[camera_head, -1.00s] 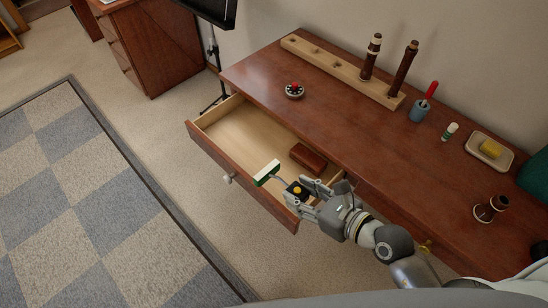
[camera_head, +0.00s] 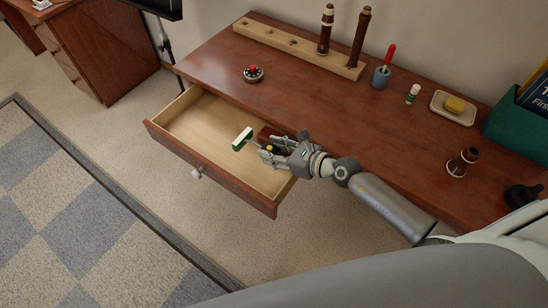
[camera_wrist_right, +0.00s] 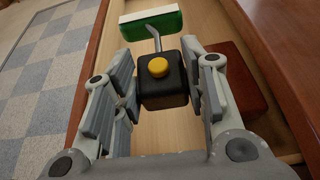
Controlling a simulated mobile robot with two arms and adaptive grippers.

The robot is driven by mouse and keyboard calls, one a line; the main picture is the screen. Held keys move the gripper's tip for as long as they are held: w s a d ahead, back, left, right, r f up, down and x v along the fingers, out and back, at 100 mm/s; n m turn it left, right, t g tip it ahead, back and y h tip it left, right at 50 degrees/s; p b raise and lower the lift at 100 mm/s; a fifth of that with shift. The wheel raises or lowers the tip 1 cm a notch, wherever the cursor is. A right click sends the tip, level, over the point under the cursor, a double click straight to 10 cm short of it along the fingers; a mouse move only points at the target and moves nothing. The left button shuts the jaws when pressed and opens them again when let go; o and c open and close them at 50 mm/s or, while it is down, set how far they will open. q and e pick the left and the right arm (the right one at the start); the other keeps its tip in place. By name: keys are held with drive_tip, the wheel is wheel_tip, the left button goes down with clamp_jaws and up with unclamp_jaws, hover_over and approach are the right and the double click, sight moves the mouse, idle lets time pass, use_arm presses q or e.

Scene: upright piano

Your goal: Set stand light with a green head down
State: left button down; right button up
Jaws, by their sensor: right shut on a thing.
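The stand light has a green and white head (camera_head: 242,138), a thin grey neck and a black base with a yellow button (camera_wrist_right: 158,67). My right gripper (camera_head: 265,151) is shut on its black base and holds it over the open drawer (camera_head: 172,134). In the wrist view the right gripper (camera_wrist_right: 160,95) has one finger on each side of the base, and the green head (camera_wrist_right: 151,23) points away from the gripper. Whether the base touches the drawer floor cannot be told. My left gripper is not in view.
A dark red-brown box (camera_wrist_right: 232,78) lies in the drawer beside the gripper. The drawer's left part is empty.

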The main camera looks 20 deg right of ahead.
wheel_tip(320, 180, down, 2)
drive_tip(key=shift+f, duration=0.15)
drive_tip(key=shift+s, duration=0.1)
drive_tip(key=shift+f+b, duration=0.55)
drive_tip(key=shift+b, duration=0.15)
drive_tip(key=o, duration=1)
